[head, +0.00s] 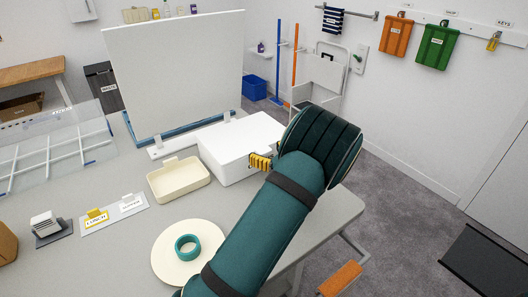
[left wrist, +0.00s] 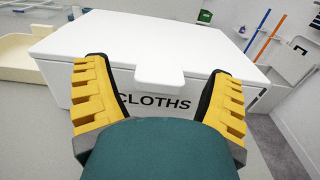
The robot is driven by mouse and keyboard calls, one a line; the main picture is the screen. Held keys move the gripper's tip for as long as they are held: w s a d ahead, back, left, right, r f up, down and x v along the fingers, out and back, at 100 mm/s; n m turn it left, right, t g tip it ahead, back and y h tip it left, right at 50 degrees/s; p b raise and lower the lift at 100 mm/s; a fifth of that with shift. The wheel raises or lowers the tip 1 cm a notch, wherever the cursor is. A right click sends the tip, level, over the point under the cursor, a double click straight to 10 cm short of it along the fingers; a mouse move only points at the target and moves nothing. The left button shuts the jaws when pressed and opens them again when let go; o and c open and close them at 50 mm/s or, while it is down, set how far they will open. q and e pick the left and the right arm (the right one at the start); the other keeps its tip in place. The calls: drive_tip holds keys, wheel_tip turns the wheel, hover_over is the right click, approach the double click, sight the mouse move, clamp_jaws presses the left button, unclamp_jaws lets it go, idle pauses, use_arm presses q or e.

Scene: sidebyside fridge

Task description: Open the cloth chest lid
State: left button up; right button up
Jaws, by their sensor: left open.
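The cloth chest is a white box (head: 226,150) on the grey table in the head view, partly hidden behind my left arm. In the left wrist view its front reads "CLOTHS" (left wrist: 155,103), and its lid (left wrist: 150,45) is shut. A white tab (left wrist: 159,83) sticks out from the lid's front edge. My left gripper (left wrist: 158,80) is open, with its yellow fingers on either side of the tab and nothing visibly held. In the head view, yellow finger pads of my left gripper (head: 260,162) show against the chest. Contact cannot be told. My right gripper is not in view.
A cream tray (head: 165,187) stands left of the chest. A large white upright panel (head: 180,75) rises behind. A plate (head: 163,262) with a teal ring (head: 188,247) lies nearer me. Labelled holders (head: 97,220) and a clear-lidded box (head: 60,150) are at left.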

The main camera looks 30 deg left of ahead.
use_arm(q)
drive_tip(key=shift+w+a, duration=0.3)
drive_tip(key=shift+a, duration=0.35)
